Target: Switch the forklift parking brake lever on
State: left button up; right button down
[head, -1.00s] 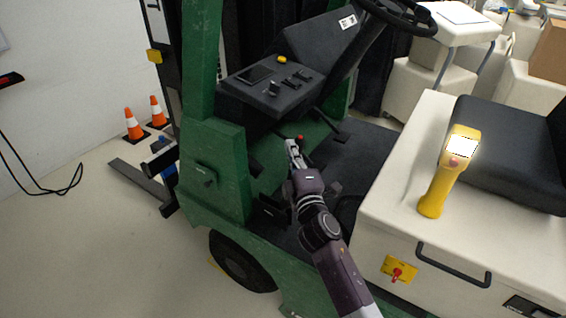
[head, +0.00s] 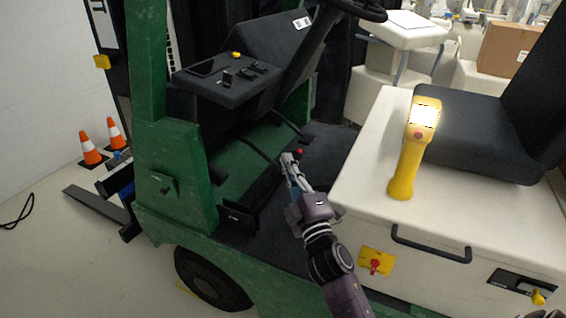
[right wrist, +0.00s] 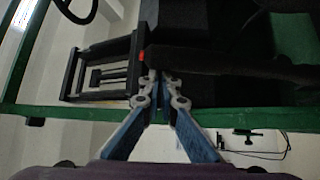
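A small red knob (head: 299,152), apparently the tip of the parking brake lever, shows just beyond my right gripper (head: 287,157) in the forklift's footwell. In the right wrist view the red tip (right wrist: 142,57) is just left of my right fingertips (right wrist: 161,75). A dark bar extends rightward beside it. The fingers are drawn close together, with no clear object between them. The tips look very near the lever; I cannot tell whether they touch it. The lever's lower part is hidden or lost in the dark floor.
The green forklift (head: 175,190) surrounds the footwell, with a dashboard (head: 225,80) and steering wheel above. The white seat base (head: 350,180) stands close right of my arm, carrying a yellow handheld device (head: 408,150) and black seat (head: 475,140). Orange cones (head: 90,148) stand at left.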

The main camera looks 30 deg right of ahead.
jog(key=shift+d+f, duration=0.45)
jog(key=shift+f, duration=0.1)
jog(key=r+v, duration=0.1)
jog(key=v, duration=0.6)
jog(key=shift+s+a, duration=0.3)
jog(key=shift+a, duration=0.1)
